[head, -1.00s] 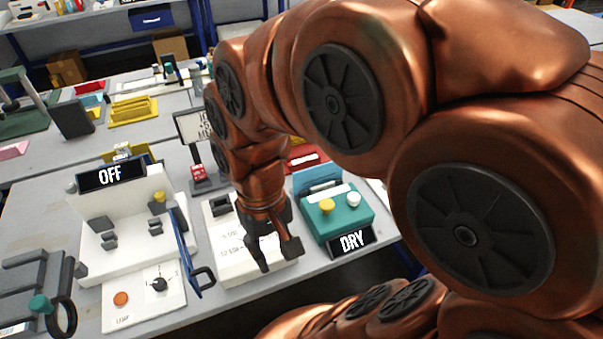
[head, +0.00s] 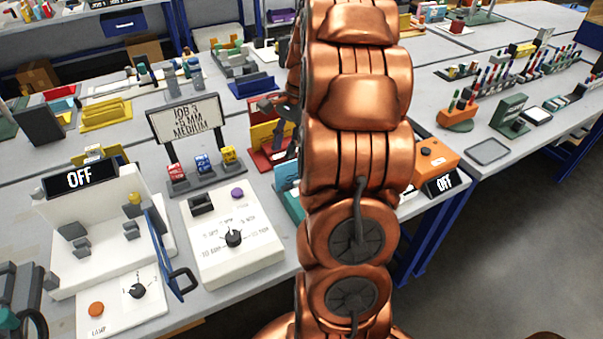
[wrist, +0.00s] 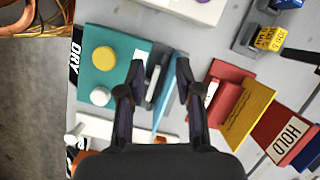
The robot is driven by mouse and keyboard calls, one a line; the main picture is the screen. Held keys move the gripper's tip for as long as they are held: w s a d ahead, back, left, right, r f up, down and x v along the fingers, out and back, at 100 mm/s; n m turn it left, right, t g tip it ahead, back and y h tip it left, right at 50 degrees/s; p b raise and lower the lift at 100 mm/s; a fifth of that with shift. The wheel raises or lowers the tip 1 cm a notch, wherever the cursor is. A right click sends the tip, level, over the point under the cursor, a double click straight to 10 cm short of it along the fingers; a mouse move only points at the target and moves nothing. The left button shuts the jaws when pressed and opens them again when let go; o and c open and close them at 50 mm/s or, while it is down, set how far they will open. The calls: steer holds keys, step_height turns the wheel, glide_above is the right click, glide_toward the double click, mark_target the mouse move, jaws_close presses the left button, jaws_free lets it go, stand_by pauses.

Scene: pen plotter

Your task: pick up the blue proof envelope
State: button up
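In the wrist view, a thin light-blue flat piece (wrist: 166,92), which looks like the blue proof envelope, stands nearly edge-on beside the teal dryer unit (wrist: 98,78). A grey bar lies along its left side. My gripper (wrist: 160,68) is open above it, with one finger on each side in the picture. I cannot tell how far below the fingertips it lies. In the head view, part of the light-blue piece (head: 286,174) shows left of my arm, which hides most of the teal unit.
Right of the fingers in the wrist view are a red stand (wrist: 226,88), a yellow panel (wrist: 249,113) and a HOLD sign (wrist: 288,136). A white dial box (head: 232,240) stands left of my arm in the head view, with an orange unit (head: 433,157) to the right.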

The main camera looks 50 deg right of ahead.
steer(key=d+f+m+t, duration=0.1)
steer(key=d+f+m, duration=0.3)
steer(key=d, duration=0.6)
steer(key=x, duration=0.3)
steer(key=p+x, duration=0.1)
steer(key=x, duration=0.2)
steer(key=shift+w+a+f, duration=0.2)
steer(key=shift+a, duration=0.15)
steer(key=shift+a+f, duration=0.15)
steer(key=shift+f, duration=0.3)
jaws_close()
